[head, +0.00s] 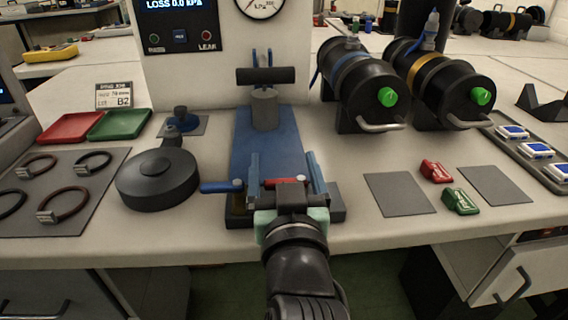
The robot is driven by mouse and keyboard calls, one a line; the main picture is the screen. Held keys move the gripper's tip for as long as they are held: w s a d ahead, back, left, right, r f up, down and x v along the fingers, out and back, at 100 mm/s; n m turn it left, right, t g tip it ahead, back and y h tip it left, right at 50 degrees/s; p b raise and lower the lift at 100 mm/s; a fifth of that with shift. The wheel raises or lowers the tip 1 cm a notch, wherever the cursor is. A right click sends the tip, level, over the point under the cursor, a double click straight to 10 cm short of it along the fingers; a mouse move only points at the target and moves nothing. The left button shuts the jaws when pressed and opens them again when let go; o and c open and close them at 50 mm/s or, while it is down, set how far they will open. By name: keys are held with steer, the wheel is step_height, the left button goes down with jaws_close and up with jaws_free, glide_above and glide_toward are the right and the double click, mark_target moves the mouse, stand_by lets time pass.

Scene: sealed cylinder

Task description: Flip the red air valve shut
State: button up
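A small red bar (284,182), which looks like the red valve handle, lies crosswise near the front end of the blue fixture (262,150). Its right part is partly covered by my gripper. My gripper (291,190) is over the front of this fixture, at the red bar in the picture. A blue-handled lever (220,187) sticks out to the left of the fixture.
A round black weight-like disc (157,178) stands close left of the fixture. Red (70,128) and green (118,124) trays lie behind it. Two black cylinders (362,85) (440,85) stand at the right. Red (436,171) and green (460,201) pieces lie between grey mats.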

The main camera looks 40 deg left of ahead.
steer(key=p+v, duration=0.2)
steer(key=v, duration=0.6)
steer(key=shift+s+d+r+p, duration=0.1)
steer(key=shift+r+p, duration=0.1)
steer(key=shift+p, duration=0.1)
steer(key=shift+p+v, duration=2.35)
steer(key=shift+p, duration=0.2)
steer(key=shift+f, duration=0.2)
